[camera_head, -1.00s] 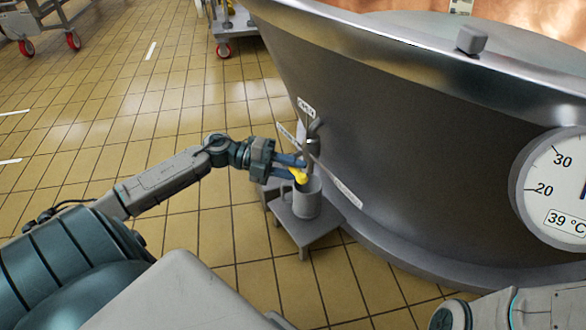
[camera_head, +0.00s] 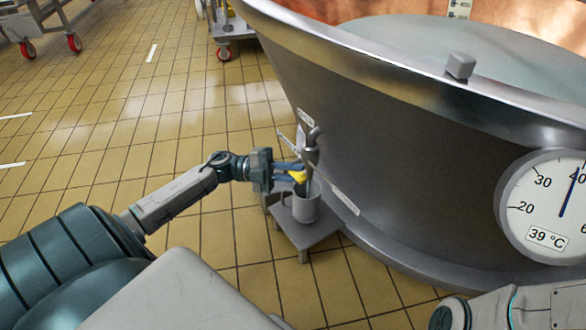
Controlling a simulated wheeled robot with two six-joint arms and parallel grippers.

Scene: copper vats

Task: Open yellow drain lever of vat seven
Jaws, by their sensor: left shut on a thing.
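The large grey metal vat (camera_head: 400,150) fills the right half of the view. A metal drain tap (camera_head: 311,150) sticks out low on its left side, with small white labels beside it. The vat's number cannot be read. My right gripper is not visible; only part of my right arm shows at the bottom right.
The grey mug (camera_head: 307,207) stands on a small grey stool (camera_head: 300,234) under the tap. A round dial (camera_head: 548,208) on the vat reads 39 °C. Wheeled carts stand at the top left. The tiled floor (camera_head: 110,110) on the left is clear.

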